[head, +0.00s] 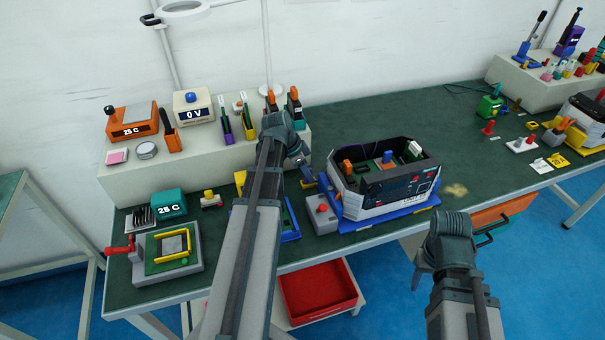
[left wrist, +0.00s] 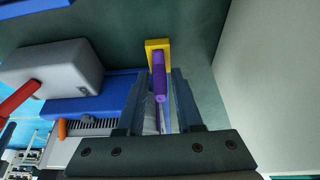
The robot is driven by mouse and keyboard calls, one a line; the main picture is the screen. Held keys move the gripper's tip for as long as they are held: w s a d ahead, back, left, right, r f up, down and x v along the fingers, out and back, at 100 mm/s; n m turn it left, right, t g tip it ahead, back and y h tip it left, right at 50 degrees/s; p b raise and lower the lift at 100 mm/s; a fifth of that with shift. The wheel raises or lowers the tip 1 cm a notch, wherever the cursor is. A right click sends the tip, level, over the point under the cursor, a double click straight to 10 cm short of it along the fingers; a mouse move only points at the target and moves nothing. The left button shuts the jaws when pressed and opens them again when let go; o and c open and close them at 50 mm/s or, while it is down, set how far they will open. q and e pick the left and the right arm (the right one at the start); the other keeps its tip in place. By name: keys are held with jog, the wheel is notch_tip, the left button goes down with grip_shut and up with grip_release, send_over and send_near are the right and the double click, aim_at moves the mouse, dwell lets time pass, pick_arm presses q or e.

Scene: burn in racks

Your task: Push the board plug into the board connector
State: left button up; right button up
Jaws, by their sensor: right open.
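I cannot tell for sure which part is the board plug or the board connector. An open-topped white-and-black unit (head: 403,196) stands on a blue plate, with boards and orange and white upright parts inside. In the left wrist view, a purple cylindrical piece (left wrist: 159,78) rises from a yellow block (left wrist: 158,44) on the table. My left gripper (left wrist: 160,80) has its fingers apart on either side of the purple piece, with small gaps. In the head view, my left gripper (head: 307,178) is left of the unit. My right gripper (head: 421,275) is open in front of the table edge.
A grey box with a red knob (head: 322,213) stands close to the unit's left. A white shelf (head: 215,155) with tools and meters is behind my left gripper. A fixture with a green board (head: 172,262) is at far left. Dark table (head: 375,115) is clear behind the unit.

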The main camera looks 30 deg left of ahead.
pick_arm(q)
jog(key=shift+w+d+f+b, duration=0.15)
jog(key=shift+f+b, duration=0.15)
jog(key=shift+f, duration=0.35)
grip_shut()
dwell(1.5)
